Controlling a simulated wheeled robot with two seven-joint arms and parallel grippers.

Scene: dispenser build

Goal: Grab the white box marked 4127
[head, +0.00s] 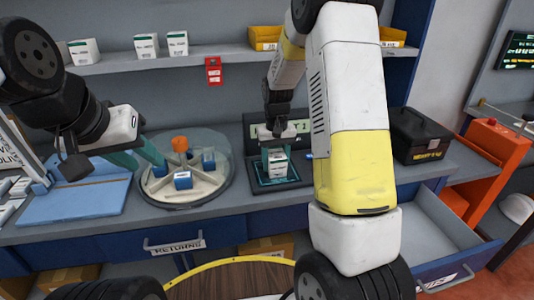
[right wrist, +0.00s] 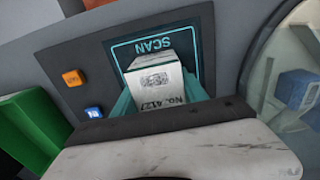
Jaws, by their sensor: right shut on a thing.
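The white box marked No. 4127 (right wrist: 156,92) shows its code and number in the right wrist view, between my right gripper's teal fingers (right wrist: 158,98). In the head view the box (head: 278,168) is at the scanner's dark pad (head: 262,186), below my right gripper (head: 275,152). The right gripper is shut on it. I cannot tell whether the box touches the pad. My left gripper (head: 139,158) has its teal fingers apart, above the left part of the round carousel, with nothing seen between them.
The round carousel (head: 217,192) holds blue containers (head: 183,180) and an orange knob. A blue tray (head: 80,203) lies at left. A black case (head: 418,135) stands right of the scanner. White boxes (head: 147,45) stand on the shelf above. A drawer (head: 440,240) is open at lower right.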

